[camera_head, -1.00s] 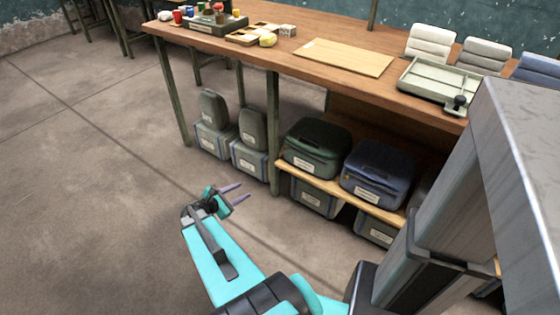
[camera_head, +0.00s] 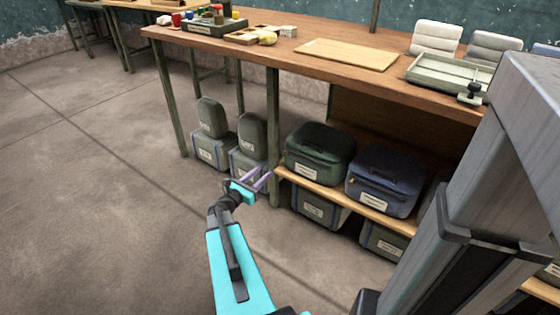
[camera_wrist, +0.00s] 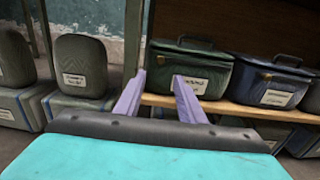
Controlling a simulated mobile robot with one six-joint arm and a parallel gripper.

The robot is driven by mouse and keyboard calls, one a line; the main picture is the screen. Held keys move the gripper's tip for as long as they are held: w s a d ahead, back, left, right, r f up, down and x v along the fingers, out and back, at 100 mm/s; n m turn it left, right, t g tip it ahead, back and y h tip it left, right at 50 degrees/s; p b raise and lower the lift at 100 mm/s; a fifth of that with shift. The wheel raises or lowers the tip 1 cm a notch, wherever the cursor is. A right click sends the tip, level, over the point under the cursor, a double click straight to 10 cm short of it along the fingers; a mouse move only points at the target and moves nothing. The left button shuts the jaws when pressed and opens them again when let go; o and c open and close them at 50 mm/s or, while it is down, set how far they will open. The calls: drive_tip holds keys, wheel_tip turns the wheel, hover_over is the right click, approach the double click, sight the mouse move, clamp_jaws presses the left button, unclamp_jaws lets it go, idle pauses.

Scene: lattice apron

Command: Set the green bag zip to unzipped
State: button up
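The green bag (camera_head: 318,153) sits on the shelf under the workbench, left of a blue bag. In the wrist view the green bag (camera_wrist: 200,62) has a top handle, a white label and a small yellowish pull near its front left. I cannot tell from these frames how far its zip is open. My gripper (camera_head: 264,177) is in front of the bench post, to the lower left of the green bag and apart from it. In the wrist view its two purple fingers (camera_wrist: 158,88) are spread with nothing between them.
The blue bag (camera_head: 385,180) stands close on the right, on the same wooden shelf (camera_head: 340,197). A bench post (camera_head: 273,130) rises just left of the green bag. Grey-green bags (camera_head: 252,135) on bins stand further left. The floor (camera_head: 100,200) at left is clear.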

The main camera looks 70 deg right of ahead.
sight(283, 154)
drive_tip(key=shift+d, duration=0.15)
drive_tip(key=b+x, duration=0.3)
drive_tip(key=x, duration=1)
drive_tip(key=shift+s+d, duration=0.1)
drive_tip(key=shift+d, duration=0.15)
